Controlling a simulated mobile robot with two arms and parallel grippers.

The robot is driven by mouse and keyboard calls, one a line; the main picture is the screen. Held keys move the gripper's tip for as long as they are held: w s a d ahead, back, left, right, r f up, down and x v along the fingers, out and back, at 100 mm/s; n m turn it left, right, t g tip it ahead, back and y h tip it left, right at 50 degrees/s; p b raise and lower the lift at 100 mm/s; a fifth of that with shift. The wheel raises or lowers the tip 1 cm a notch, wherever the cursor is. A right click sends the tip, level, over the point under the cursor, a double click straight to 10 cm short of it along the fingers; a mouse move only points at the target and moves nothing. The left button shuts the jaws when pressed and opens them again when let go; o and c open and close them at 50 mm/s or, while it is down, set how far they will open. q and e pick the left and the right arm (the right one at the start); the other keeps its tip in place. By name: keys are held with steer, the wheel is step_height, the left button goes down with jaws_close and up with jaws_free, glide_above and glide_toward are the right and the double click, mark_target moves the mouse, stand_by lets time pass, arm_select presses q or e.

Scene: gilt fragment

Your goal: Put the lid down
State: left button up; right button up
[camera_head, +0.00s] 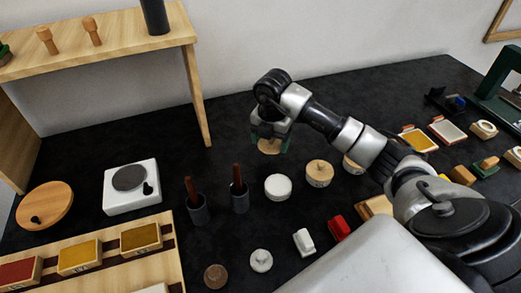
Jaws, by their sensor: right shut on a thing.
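My right gripper (269,143) points down over the back middle of the black table. It is shut on a small round wooden lid (269,147), which shows between the fingertips. I cannot tell whether the lid touches the table. In front of it stand a round white container (278,187) and a round container with a wooden top (319,172). A third round light piece (352,165) is partly hidden behind my right arm. My left gripper is not in view.
Two dark cups with red-brown handles (197,212) (239,200) stand left of the containers. A white scale-like box (131,187), a wooden disc (44,206) and a tray of coloured blocks (105,270) are at left. A wooden shelf (110,45) rises behind. Stamp pads (417,140) lie at right.

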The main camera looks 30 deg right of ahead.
mark_target(261, 143)
steer(key=shift+w+a+f, duration=0.8)
steer(key=shift+w+a, duration=0.15)
step_height(261, 143, down, 3)
steer(key=shift+s+p, duration=0.1)
steer(key=shift+p, duration=0.35)
steer(key=shift+f, duration=0.4)
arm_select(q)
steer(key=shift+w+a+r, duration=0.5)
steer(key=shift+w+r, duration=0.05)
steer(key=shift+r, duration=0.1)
arm_select(e)
steer(key=shift+f, duration=0.1)
steer(key=shift+f, duration=0.1)
steer(key=o, duration=0.9)
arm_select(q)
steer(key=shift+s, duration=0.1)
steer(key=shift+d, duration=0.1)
